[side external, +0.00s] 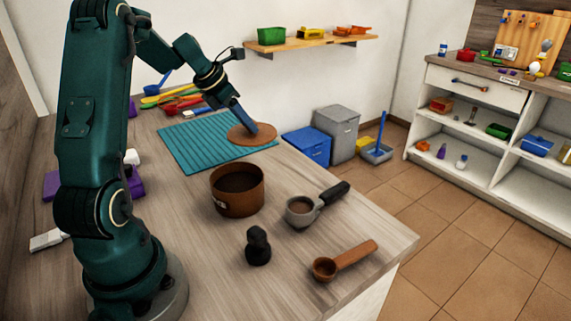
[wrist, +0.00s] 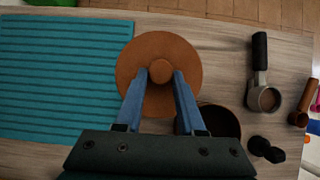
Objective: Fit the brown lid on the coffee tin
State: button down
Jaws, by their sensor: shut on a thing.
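The brown lid (side external: 245,140) is a flat disc with a round knob. It is over the right end of the teal ribbed mat (side external: 205,146) in the side view; I cannot tell whether it touches it. My gripper (wrist: 160,74) is shut on the lid's knob, one finger on each side, and the disc (wrist: 160,42) spreads around it. The coffee tin (side external: 236,204) is brown, round, upright and open at the top, on the worktop in front of the mat. In the wrist view the tin (wrist: 225,122) is partly hidden behind my gripper.
A portafilter (side external: 302,212), a black tamper (side external: 257,247) and a brown scoop (side external: 342,261) lie right of and in front of the tin. Several colourful utensils (side external: 178,101) lie behind the mat. The worktop between mat and tin is clear.

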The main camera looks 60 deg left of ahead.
jog(key=s+d+r+m+g+h, duration=0.55)
jog(key=s+d+m, duration=0.3)
jog(key=m, duration=0.95)
notch_tip(320, 180, down, 6)
jog(key=shift+w+f+g+h, duration=0.2)
jog(key=shift+f+g+h, duration=0.05)
jog(key=shift+g+h, duration=0.1)
jog(key=shift+f, duration=0.85)
jog(key=shift+c, duration=2.2)
grip_release()
jog(key=shift+c, duration=0.8)
jog(key=shift+a+r, duration=0.1)
